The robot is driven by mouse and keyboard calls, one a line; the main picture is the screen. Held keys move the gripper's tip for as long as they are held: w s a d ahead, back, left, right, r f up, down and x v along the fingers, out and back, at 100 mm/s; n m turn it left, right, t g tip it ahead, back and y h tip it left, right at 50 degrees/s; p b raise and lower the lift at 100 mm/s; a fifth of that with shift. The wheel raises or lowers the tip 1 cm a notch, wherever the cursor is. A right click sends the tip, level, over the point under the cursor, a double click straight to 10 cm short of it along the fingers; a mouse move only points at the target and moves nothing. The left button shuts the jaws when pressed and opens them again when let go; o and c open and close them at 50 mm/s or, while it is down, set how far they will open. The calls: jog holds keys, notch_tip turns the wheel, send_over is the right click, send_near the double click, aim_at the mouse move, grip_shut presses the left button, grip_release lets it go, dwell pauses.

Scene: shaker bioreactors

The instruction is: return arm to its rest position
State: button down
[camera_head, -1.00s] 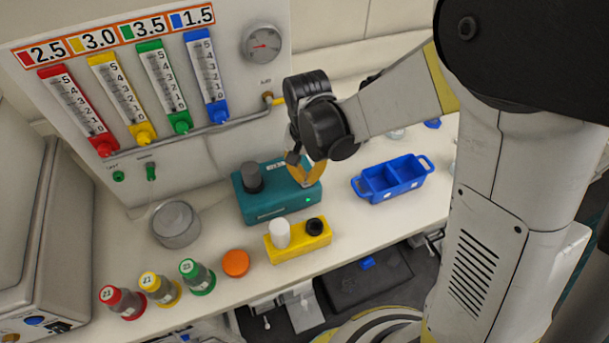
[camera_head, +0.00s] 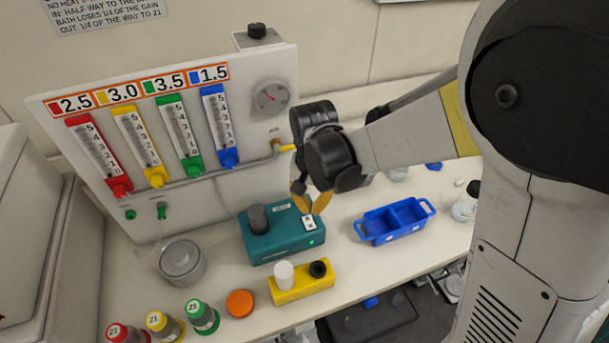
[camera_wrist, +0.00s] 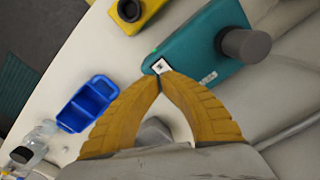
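My gripper (camera_head: 311,212) is above the teal device (camera_head: 268,243), just over a small white switch (camera_head: 308,223) on its top right part. In the wrist view, the yellow fingers (camera_wrist: 160,77) curve in and meet at their tips, with nothing seen between them. The white switch (camera_wrist: 161,66) shows just beyond the tips. I cannot tell whether the tips touch it. My arm reaches in from the right, bent over the bench. The device has a dark grey knob (camera_head: 258,219) and a lit green lamp (camera_head: 311,242).
A blue two-part tray (camera_head: 393,223) stands right of the device. A yellow block (camera_head: 304,287) with white and black caps is in front. Several capped bottles, an orange lid (camera_head: 240,304) and a grey round pot (camera_head: 181,262) are at left. The flowmeter panel (camera_head: 122,213) stands behind.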

jog(key=s+d+r+n+t+b, duration=0.2)
jog(key=s+d+t+b, duration=0.5)
jog(key=s+d+b, duration=0.3)
jog(key=d+b, duration=0.2)
jog(key=d, duration=0.1)
jog(key=shift+s+d+n+b, duration=0.25)
jog(key=shift+s+n+b, duration=0.05)
jog(key=shift+s+n, duration=0.1)
dwell(0.5)
